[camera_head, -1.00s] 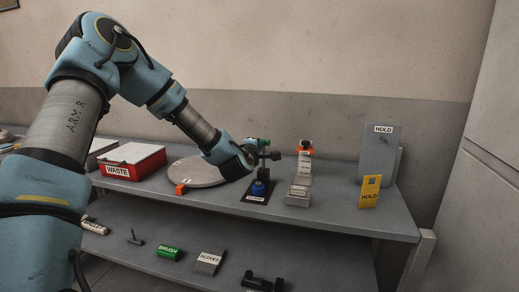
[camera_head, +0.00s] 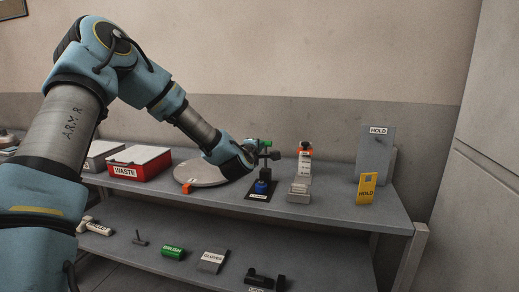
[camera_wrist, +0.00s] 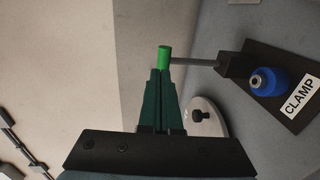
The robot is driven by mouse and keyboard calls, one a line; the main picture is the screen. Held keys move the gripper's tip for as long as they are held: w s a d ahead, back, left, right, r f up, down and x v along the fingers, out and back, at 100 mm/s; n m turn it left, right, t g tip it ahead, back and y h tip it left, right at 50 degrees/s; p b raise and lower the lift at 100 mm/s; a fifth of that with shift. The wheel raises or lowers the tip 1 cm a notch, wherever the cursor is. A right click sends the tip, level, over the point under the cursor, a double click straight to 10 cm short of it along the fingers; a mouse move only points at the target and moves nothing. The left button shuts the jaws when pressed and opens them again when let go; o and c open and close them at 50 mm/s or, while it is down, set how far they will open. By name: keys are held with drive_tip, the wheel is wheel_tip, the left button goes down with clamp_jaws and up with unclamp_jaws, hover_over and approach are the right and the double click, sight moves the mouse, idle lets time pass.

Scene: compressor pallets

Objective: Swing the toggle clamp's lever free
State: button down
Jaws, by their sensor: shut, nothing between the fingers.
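The toggle clamp stands on a dark base plate labelled CLAMP (camera_wrist: 301,95) on the upper shelf, with a blue round part (camera_wrist: 268,82) on it. It also shows in the head view as a blue part (camera_head: 262,186) on the dark plate. In the wrist view its lever is a thin grey rod (camera_wrist: 195,62) ending in a green grip (camera_wrist: 164,58). My gripper (camera_wrist: 161,72) is shut, its dark green fingertips together right at the green grip. I cannot tell whether they touch it. In the head view my wrist partly covers the clamp's left side.
A grey round plate (camera_head: 199,172) with an orange piece lies left of the clamp. A red WASTE bin (camera_head: 137,164) stands farther left. Open air lies above the shelf.

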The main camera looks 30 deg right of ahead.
drive_tip(key=r+b+v, duration=0.1)
drive_tip(key=b+v, duration=0.2)
drive_tip(key=v, duration=0.7)
drive_tip(key=a+f+m+g+y, duration=0.25)
drive_tip(key=a+f+m, duration=0.2)
drive_tip(key=a, duration=0.45)
drive_tip(key=a+f+m+g+y, duration=0.2)
drive_tip(key=a+f+m+y, duration=0.15)
drive_tip(key=a+f, duration=0.4)
drive_tip(key=s+a+m+g+y, duration=0.1)
drive_tip(key=s+a+g, duration=0.1)
drive_tip(key=s+a, duration=0.2)
drive_tip(key=s+a+g+y, duration=0.2)
drive_tip(key=s+a, duration=0.3)
drive_tip(key=a, duration=0.6)
drive_tip(key=s+a+m+g+y, duration=0.1)
drive_tip(key=s+a, duration=0.3)
drive_tip(key=a, duration=0.4)
drive_tip(key=shift+s+r+m+g+y, duration=0.25)
drive_tip(key=shift+s+m+g+y, duration=0.05)
drive_tip(key=shift+g+y, duration=0.3)
